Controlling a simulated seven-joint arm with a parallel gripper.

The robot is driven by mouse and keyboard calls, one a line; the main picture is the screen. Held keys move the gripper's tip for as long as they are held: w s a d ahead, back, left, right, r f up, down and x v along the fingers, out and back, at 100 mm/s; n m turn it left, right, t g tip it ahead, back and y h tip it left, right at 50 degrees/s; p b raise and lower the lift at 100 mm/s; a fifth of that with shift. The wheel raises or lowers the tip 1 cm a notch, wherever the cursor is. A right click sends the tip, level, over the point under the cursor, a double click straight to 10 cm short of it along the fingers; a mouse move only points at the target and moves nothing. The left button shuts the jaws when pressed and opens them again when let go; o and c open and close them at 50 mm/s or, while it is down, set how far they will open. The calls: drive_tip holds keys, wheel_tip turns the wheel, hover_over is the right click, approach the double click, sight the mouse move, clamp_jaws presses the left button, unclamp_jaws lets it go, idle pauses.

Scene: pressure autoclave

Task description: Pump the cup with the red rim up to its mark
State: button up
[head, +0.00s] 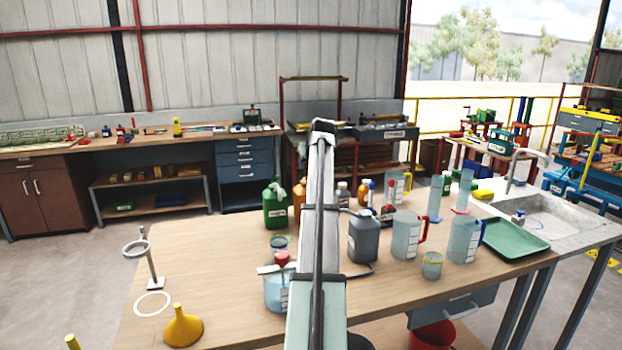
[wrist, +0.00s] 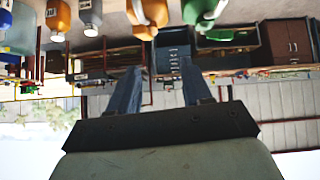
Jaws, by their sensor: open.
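I cannot make out a cup with a red rim; my arm hides part of the table. A cup with a blue rim (head: 280,242) stands left of my arm, and a cup with a yellow rim (head: 432,266) stands to the right. A squat clear pump bottle (head: 277,293) with a red top stands just left of my arm, partly covered by it. My gripper (wrist: 160,68) is open and empty in the wrist view, apart from any object. That view is upside down and faces the back wall.
A grey jug (head: 363,240), a red-handled pitcher (head: 406,238) and a blue-handled pitcher (head: 464,243) crowd the right. A green jug (head: 276,208) stands behind. A yellow funnel (head: 183,328) and ring stand (head: 150,262) are left. A green tray (head: 515,240) lies right. The left-middle table is clear.

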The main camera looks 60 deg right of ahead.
drive_tip(key=shift+m, duration=0.4)
drive_tip(key=x, duration=0.4)
drive_tip(key=s+d+x, duration=0.1)
drive_tip(key=x, duration=0.3)
drive_tip(key=s+x, duration=0.1)
drive_tip(key=x, duration=0.3)
drive_tip(key=shift+s+d+f, duration=0.2)
drive_tip(key=shift+d+f, duration=0.15)
drive_tip(key=shift+f, duration=0.05)
drive_tip(key=shift+c, duration=0.2)
clamp_jaws()
